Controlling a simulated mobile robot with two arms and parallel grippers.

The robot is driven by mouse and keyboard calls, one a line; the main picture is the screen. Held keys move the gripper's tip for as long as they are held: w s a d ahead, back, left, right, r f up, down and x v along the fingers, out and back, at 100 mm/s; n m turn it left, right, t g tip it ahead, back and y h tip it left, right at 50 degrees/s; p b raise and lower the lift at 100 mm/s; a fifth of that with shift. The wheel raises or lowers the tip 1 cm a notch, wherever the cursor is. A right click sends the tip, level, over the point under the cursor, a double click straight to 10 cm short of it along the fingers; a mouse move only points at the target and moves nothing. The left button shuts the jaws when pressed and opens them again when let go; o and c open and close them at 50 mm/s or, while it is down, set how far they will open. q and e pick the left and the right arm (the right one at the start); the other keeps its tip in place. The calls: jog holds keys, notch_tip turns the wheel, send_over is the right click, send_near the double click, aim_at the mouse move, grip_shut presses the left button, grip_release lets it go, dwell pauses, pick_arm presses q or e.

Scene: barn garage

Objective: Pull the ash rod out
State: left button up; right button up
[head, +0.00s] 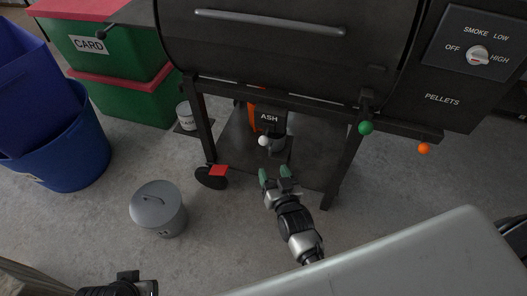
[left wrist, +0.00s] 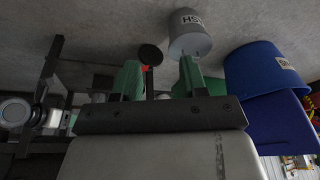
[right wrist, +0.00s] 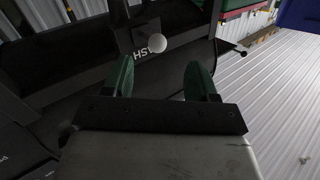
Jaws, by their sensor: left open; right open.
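The ash rod's white ball knob (head: 263,141) shows below the ASH label (head: 269,118) under the black smoker; the rod behind it is mostly hidden. My right gripper (head: 275,175) is open and empty, in front of the knob and a little below it in the head view. In the right wrist view the knob (right wrist: 157,43) appears beyond and between the two green fingertips (right wrist: 160,68), apart from them. My left gripper (left wrist: 159,72) is open and empty in the left wrist view; its fingers are not clear in the head view.
Green (head: 366,127) and orange (head: 424,148) ball knobs sit on the smoker's right side. A smoker leg (head: 343,165) stands right of my right gripper. A grey lidded bin (head: 157,209) and blue tub (head: 70,150) stand left. A grey surface (head: 420,255) fills the lower right.

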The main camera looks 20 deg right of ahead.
aim_at(264, 143)
jog(key=shift+t, duration=0.4)
jog(key=w+b, duration=0.1)
jog(key=w, duration=0.2)
jog(key=w+r+b, duration=0.1)
jog(key=w, duration=0.3)
jog(key=w+b, duration=0.1)
jog(key=w, duration=0.2)
jog(key=shift+w+d+r, duration=0.2)
jog(key=shift+w+r, duration=0.05)
jog(key=shift+w, duration=0.05)
pick_arm(q)
jog(key=w+d+r+t+h, duration=0.1)
jog(key=w+d+r+t, duration=0.1)
jog(key=w+t, duration=0.2)
jog(key=shift+w+r+t, duration=0.15)
jog(key=shift+w+t, duration=0.25)
jog(key=shift+w, duration=0.5)
pick_arm(e)
jog(key=shift+w, duration=0.45)
jog(key=shift+c, duration=0.4)
